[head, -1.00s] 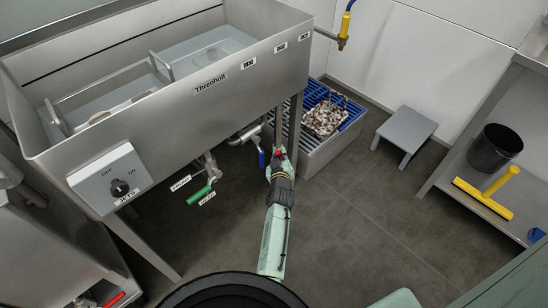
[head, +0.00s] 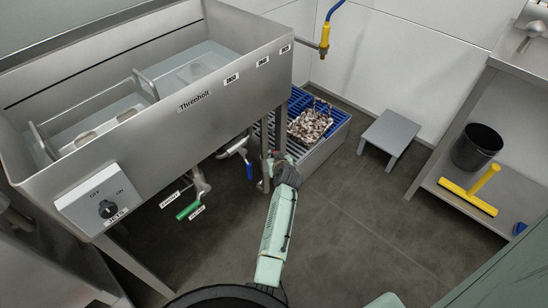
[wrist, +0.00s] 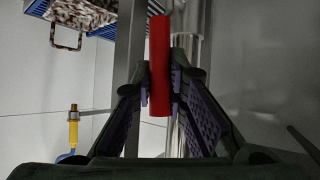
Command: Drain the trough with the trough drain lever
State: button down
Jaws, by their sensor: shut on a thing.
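The steel trough (head: 215,110) marked Threnholt stands at left in the head view, with water and a rack-like frame inside. A blue lever handle (head: 250,171) hangs down from a pipe. In the wrist view my gripper (wrist: 160,88) is shut on a red handle (wrist: 160,35), with a finger on each side of it.
A shelf at right holds a black bucket (head: 476,147) and a yellow squeegee (head: 468,195). The floor between is clear.

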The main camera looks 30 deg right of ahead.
jog(key=shift+d+r, duration=0.1)
jog(key=c, duration=1.6)
grip_release()
jog(key=shift+o, duration=0.2)
jog(key=shift+s, duration=0.1)
jog(key=v, duration=1.2)
